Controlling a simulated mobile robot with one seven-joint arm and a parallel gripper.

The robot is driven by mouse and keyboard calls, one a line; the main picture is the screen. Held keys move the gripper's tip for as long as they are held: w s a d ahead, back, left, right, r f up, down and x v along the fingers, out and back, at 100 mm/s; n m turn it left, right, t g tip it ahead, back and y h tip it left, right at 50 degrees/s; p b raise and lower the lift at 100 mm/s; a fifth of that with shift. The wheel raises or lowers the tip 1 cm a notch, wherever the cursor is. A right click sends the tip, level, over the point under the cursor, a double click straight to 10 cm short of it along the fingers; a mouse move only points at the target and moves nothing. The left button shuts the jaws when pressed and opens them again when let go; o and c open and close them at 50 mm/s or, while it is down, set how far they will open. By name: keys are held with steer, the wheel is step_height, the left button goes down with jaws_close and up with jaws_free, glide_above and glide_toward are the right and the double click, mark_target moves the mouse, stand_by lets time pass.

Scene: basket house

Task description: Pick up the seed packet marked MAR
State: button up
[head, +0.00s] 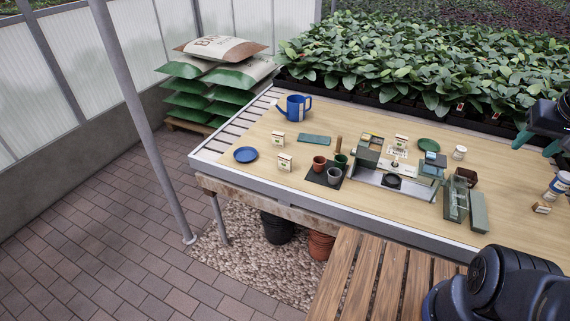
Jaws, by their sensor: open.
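Several small cream packets with dark print stand on the wooden bench; the lettering is too small to read, so I cannot tell which is marked MAR. One packet (278,138) is left of a flat green piece, and another packet (285,161) is nearer the front edge. A similar packet (400,142) stands at the back of the grey station in the middle. My gripper (537,144) is at the right edge of the head view, open and apart from the packets, with green fingertips pointing down.
The bench (230,174) also bears a blue watering can (294,108), a blue plate (246,155), small pots on a dark mat (323,178), a grey station (365,181), a green glass-like box (456,199) and a white jar (459,153). Leafy plants (430,60) line the back.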

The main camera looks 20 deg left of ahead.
steer(key=w+a+r+n, duration=0.25)
steer(key=w+a, duration=0.25)
steer(key=w, duration=0.4)
steer(key=w+a+f+n+g, duration=0.1)
steer(key=w+a+f+n, duration=0.2)
steer(key=w+a, duration=0.7)
steer(key=w+a+f+n+g, duration=0.25)
steer(key=w+a+n, duration=0.2)
steer(key=a, duration=0.95)
steer(key=n+g, duration=0.1)
steer(key=n, duration=0.6)
glide_above(285, 156)
step_height(285, 156, down, 28)
steer(key=shift+w+d+r, duration=0.15)
steer(key=shift+s+a+f, duration=0.2)
steer(key=shift+a+f, duration=0.1)
steer(key=shift+f, duration=0.15)
steer(key=shift+d+f, duration=0.15)
steer(key=shift+f, duration=5.05)
steer(key=c, duration=1.1)
